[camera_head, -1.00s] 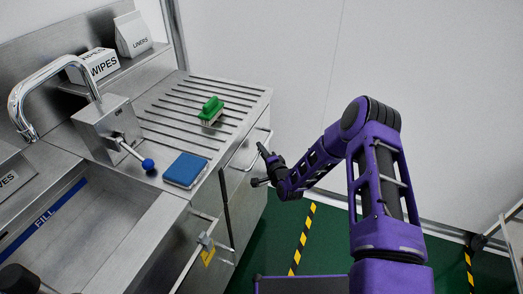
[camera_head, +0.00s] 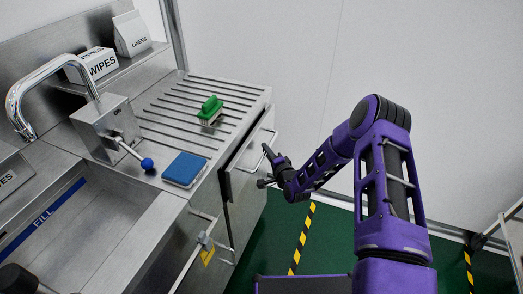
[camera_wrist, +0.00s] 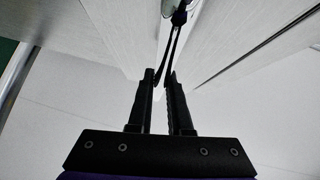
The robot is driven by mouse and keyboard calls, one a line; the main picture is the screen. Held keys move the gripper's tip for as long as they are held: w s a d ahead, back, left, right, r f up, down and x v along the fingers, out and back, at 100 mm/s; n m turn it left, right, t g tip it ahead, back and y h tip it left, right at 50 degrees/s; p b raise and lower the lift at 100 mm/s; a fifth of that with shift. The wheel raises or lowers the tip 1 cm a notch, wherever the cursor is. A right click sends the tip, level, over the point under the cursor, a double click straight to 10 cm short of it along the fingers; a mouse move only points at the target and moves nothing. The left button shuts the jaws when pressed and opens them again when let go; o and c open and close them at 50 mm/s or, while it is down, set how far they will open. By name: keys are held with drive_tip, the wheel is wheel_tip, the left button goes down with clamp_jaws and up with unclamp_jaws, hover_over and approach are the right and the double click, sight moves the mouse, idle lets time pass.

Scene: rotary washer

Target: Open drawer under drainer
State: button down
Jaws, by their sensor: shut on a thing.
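The metal drawer under the drainer (camera_head: 236,181) stands slightly open in the head view, its front a little out from the cabinet. The ribbed steel drainer (camera_head: 180,104) is above it. The bar handle (camera_head: 270,138) runs along the drawer front. My gripper (camera_head: 264,164) is at the handle, to the right of the drawer front. In the wrist view, my gripper's fingers (camera_wrist: 177,24) are close together and shut on the handle near the top edge. The exact contact is small and partly hidden there.
A green brush (camera_head: 210,108) and a blue sponge (camera_head: 185,168) lie on the drainer side. A tap with a blue-knobbed lever (camera_head: 147,163) stands by the sink (camera_head: 95,225). Another cabinet handle (camera_head: 205,240) is below left. Green floor (camera_head: 268,225) is free in front of the drawer.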

drive_tip(key=s+d+b, duration=0.1)
drive_tip(key=s+d, duration=0.3)
drive_tip(key=d, duration=0.6)
drive_tip(key=s+d+b, duration=0.1)
drive_tip(key=s+d, duration=0.3)
drive_tip(key=d, duration=0.6)
drive_tip(key=shift+s+d+b, duration=0.15)
drive_tip(key=shift+s+b, duration=0.05)
drive_tip(key=shift+b, duration=0.1)
drive_tip(key=c, duration=0.8)
unclamp_jaws()
drive_tip(key=shift+c, duration=0.2)
drive_tip(key=p+v, duration=0.1)
drive_tip(key=v, duration=1.6)
drive_tip(key=shift+s+p, duration=0.15)
drive_tip(key=shift+p, duration=0.15)
drive_tip(key=shift+r, duration=0.1)
